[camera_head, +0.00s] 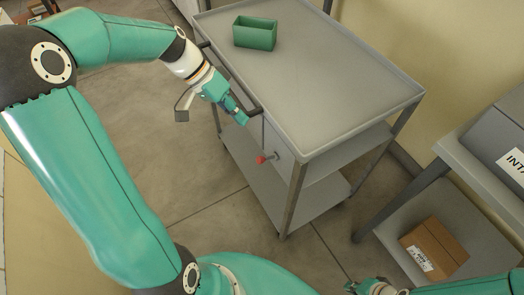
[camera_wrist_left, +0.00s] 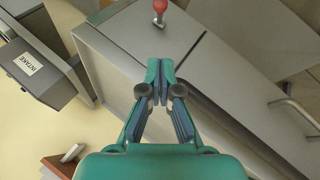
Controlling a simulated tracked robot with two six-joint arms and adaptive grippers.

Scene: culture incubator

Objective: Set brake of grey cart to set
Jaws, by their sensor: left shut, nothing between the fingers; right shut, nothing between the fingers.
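The grey cart (camera_head: 310,88) stands at centre right in the head view. A red-knobbed brake lever (camera_head: 262,159) sticks out from its side, below the top. In the left wrist view the red knob (camera_wrist_left: 160,6) is at the top edge, beyond the fingertips. My left gripper (camera_head: 241,117) is shut and empty beside the cart's near side, above the knob and apart from it. Its closed fingers (camera_wrist_left: 159,82) show in the left wrist view. My right gripper (camera_head: 368,287) is shut at the bottom edge of the head view, far from the lever.
A green bin (camera_head: 255,33) sits on the cart top. A dark push handle (camera_head: 254,112) lies close to my left gripper. At right, a grey bench holds a labelled grey box (camera_head: 500,130), with a cardboard box (camera_head: 432,250) on its lower shelf. The floor left of the cart is clear.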

